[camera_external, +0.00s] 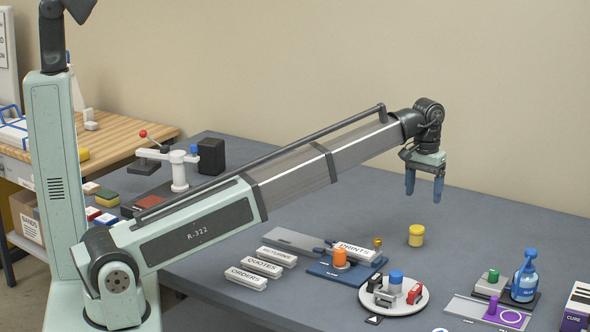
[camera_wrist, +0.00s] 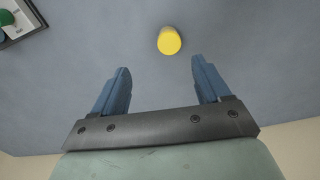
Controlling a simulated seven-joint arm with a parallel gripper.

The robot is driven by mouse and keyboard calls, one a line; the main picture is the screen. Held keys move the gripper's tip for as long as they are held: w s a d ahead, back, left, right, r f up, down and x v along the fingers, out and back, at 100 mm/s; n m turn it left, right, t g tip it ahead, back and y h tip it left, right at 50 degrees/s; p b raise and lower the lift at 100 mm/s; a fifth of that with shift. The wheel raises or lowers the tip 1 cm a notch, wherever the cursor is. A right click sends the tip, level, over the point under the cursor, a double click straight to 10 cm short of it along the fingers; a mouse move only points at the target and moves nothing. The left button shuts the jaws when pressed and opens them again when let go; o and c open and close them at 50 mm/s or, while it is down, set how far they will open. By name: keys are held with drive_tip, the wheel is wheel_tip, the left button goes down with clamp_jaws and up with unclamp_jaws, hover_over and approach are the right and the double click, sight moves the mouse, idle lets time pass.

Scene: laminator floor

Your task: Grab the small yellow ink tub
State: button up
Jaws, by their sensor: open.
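The small yellow ink tub (camera_external: 416,236) stands upright on the grey-blue table, with clear space around it. In the wrist view the yellow tub (camera_wrist: 169,40) shows beyond the fingertips, near the top middle and a little right of centre between the fingers. My gripper (camera_external: 424,193) hangs above the table, above the tub in the picture, with its blue fingers pointing down. My gripper (camera_wrist: 161,72) is open and empty, its two blue fingers well apart. The tub is not touched by either finger.
A round white tray (camera_external: 393,302) with stamps and small tubs, a blue board (camera_external: 322,271) with an orange tub, and label blocks (camera_external: 260,266) lie nearer the front. A blue pump bottle (camera_external: 525,278) stands at the right. The table behind the tub is bare.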

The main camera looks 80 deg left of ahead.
sight(417, 228)
drive_tip(key=f, duration=0.5)
drive_tip(key=a+f, duration=0.1)
drive_tip(key=f, duration=0.2)
drive_tip(key=shift+s+f, duration=0.15)
drive_tip(key=shift+a+f, duration=0.2)
drive_tip(key=shift+f, duration=1.15)
drive_tip(key=shift+a+f, duration=0.15)
drive_tip(key=shift+f, duration=1.2)
drive_tip(key=c, duration=1.1)
drive_tip(key=shift+r, duration=0.1)
drive_tip(key=shift+c, duration=0.2)
